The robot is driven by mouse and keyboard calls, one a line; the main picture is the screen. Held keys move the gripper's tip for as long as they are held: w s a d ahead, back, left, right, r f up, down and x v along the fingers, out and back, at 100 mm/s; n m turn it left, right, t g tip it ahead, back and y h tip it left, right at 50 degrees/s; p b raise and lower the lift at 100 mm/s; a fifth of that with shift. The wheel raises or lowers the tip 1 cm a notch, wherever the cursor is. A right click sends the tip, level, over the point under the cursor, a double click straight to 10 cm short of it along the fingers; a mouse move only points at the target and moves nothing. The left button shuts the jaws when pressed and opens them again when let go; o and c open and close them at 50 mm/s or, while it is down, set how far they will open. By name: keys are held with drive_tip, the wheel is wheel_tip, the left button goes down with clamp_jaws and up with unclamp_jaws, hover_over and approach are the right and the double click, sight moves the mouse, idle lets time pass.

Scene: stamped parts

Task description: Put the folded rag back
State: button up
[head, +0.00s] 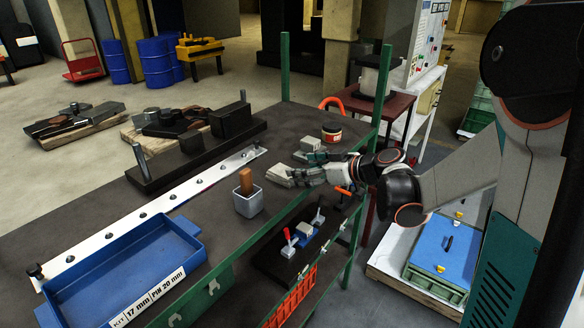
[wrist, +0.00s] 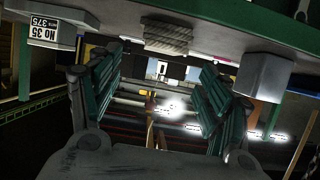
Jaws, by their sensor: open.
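The folded rag (head: 279,175) is a small pale grey pad. It lies on the dark bench top, in the head view just left of my gripper (head: 308,162). In the wrist view a pale, woven-looking pad, which looks like the rag (wrist: 166,36), shows at the top, beyond the gap between my fingers. My gripper (wrist: 160,70) is open, with its teal finger pads well apart and nothing between them. It is low over the bench at its right side. I cannot tell whether a finger touches the rag.
A grey cup (head: 249,203) with a brown handle in it stands left of the rag. A small tin (head: 331,134) stands behind my gripper. A blue tray (head: 118,268) is at front left, and a black fixture (head: 190,148) stands at the back.

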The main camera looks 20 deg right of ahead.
drive_tip(key=shift+v, duration=2.3)
